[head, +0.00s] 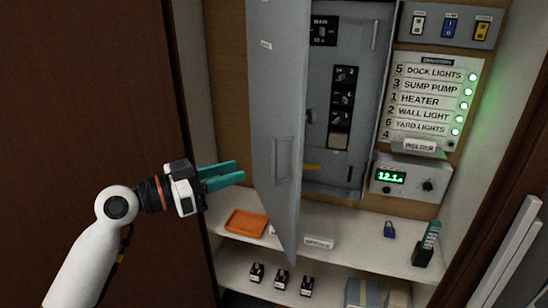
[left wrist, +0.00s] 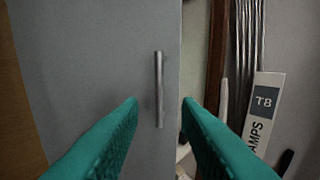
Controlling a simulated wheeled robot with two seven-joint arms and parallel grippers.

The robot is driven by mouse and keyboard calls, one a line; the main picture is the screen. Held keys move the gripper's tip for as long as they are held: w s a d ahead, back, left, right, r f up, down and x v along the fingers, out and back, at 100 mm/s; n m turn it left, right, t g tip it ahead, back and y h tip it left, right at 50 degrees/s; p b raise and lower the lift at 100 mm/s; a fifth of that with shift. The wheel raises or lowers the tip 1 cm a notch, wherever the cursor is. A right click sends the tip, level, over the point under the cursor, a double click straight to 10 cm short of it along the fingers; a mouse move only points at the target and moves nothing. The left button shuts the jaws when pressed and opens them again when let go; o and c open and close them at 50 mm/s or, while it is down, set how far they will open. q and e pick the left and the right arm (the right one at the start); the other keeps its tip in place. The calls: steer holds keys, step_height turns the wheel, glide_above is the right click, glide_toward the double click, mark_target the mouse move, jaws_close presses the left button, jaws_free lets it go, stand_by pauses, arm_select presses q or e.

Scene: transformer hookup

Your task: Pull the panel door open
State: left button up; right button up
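The grey panel door (head: 272,100) stands partly open in the head view, swung out from the grey breaker panel (head: 345,60), whose breakers show. My left gripper (head: 243,172) is just left of the door's lower half, its teal fingers pointing at it. In the left wrist view the same door (left wrist: 90,60) fills the left and middle, with a vertical metal bar handle (left wrist: 158,88) near its free edge. The left gripper (left wrist: 161,102) is open there, one finger on each side of the handle in the picture; contact cannot be told. My right gripper is not in view.
Below the panel, a shelf holds an orange tray (head: 247,223), a blue padlock (head: 389,230) and a teal-topped tool (head: 427,245). A label board (head: 430,100) and a meter box (head: 405,178) are at right. A dark wooden panel (head: 90,80) is at left.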

arm_select(q)
steer(key=p, duration=0.4)
glide_above(274, 180)
steer(key=shift+w, duration=0.3)
jaws_close()
